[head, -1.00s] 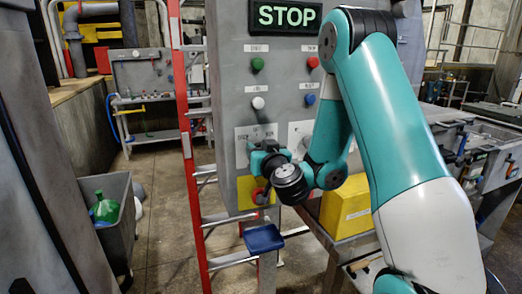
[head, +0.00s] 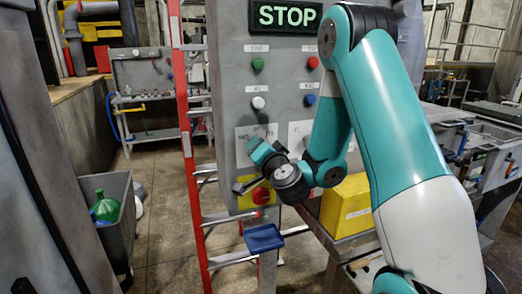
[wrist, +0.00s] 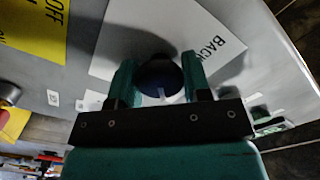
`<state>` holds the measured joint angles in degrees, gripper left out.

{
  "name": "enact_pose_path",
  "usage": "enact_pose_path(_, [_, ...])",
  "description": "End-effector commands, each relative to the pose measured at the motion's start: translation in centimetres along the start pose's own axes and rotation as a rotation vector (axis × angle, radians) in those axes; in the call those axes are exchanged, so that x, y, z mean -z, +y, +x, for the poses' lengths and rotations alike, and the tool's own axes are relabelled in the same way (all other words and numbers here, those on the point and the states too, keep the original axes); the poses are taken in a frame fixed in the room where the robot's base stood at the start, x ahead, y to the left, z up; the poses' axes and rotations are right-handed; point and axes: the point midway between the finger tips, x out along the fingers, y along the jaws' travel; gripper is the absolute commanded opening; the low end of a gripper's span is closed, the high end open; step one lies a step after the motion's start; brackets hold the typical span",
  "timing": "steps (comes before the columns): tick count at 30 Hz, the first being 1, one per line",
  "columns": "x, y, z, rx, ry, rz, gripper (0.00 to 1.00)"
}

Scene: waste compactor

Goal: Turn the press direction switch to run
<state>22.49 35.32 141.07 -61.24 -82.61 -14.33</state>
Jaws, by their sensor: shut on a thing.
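The press direction switch shows in the wrist view as a dark round knob (wrist: 160,76) with a pale pointer mark. It stands on a white plate (wrist: 115,45) whose visible lettering reads "BACK"; the rest of its lettering is hidden. My gripper (wrist: 159,70) has one teal finger on each side of the knob and is shut on it. In the head view my gripper (head: 257,153) is at the lower left of the grey panel, over the white plate (head: 243,136). The knob is hidden there, and its exact setting cannot be told.
A red button (head: 260,196) on a yellow plate sits just below my gripper. Coloured buttons and a lit STOP sign (head: 287,15) are higher on the panel. A red ladder (head: 186,130) stands at the left, and a yellow box (head: 347,205) at the right.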

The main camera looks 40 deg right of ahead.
Motion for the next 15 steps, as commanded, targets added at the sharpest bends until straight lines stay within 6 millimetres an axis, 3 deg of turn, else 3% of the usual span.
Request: enact_pose_path(15, [-0.04,0.11,-0.07,-0.004,-0.001,0.075,0.21])
